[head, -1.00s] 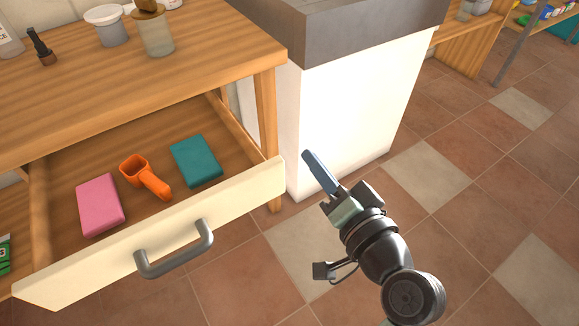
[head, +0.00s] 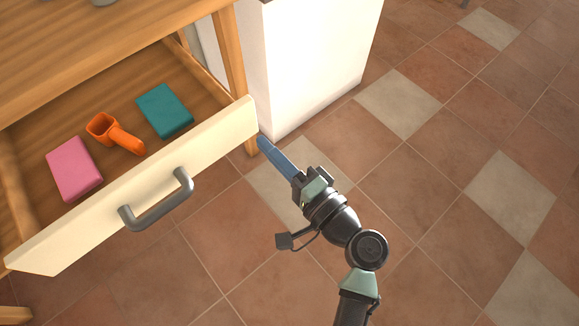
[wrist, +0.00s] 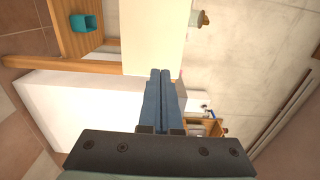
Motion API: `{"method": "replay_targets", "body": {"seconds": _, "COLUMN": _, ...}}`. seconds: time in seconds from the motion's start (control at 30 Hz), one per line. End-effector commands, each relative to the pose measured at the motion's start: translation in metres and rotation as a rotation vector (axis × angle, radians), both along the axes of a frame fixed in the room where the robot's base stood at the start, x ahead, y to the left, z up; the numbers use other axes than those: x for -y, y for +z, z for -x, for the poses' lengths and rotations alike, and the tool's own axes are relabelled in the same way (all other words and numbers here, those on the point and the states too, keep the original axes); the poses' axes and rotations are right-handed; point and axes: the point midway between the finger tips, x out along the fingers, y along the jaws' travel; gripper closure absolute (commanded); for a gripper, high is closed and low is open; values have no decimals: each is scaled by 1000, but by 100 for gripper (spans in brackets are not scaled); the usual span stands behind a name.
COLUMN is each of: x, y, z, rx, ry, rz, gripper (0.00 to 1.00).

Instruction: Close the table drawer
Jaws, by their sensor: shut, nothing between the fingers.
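The table drawer (head: 205,150) is pulled open from the wooden table, with a cream front and a grey bar handle (head: 157,200). Inside it lie a pink block (head: 74,169), an orange scoop (head: 114,133) and a teal block (head: 165,110). My gripper (head: 262,142) is shut and empty, its blue fingers pointing toward the right end of the drawer front. In the head view its tips look close to that end; I cannot tell whether they touch. In the wrist view, the closed fingers (wrist: 159,98) lie before the pale drawer front (wrist: 155,35), and the teal block (wrist: 83,22) shows at upper left.
The wooden table top (head: 60,50) is above the drawer. A white cabinet (head: 315,65) stands right of the table, behind my gripper. The tiled floor (head: 420,180) to the right and in front is clear.

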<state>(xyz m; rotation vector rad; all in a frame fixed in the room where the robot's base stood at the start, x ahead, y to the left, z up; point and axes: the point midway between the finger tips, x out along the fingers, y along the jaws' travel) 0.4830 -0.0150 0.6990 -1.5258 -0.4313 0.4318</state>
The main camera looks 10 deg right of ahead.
Motion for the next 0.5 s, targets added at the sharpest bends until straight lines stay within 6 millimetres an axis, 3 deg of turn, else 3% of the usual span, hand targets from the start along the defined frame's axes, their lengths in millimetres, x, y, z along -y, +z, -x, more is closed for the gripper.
{"method": "replay_targets", "body": {"seconds": 0.2, "x": -19, "y": 0, "z": -30, "rx": 2, "ry": 2, "rz": 2, "gripper": 100}}
{"method": "replay_targets", "body": {"seconds": 0.5, "x": -26, "y": 0, "z": -42, "rx": 1, "ry": 0, "rz": 1, "gripper": 100}}
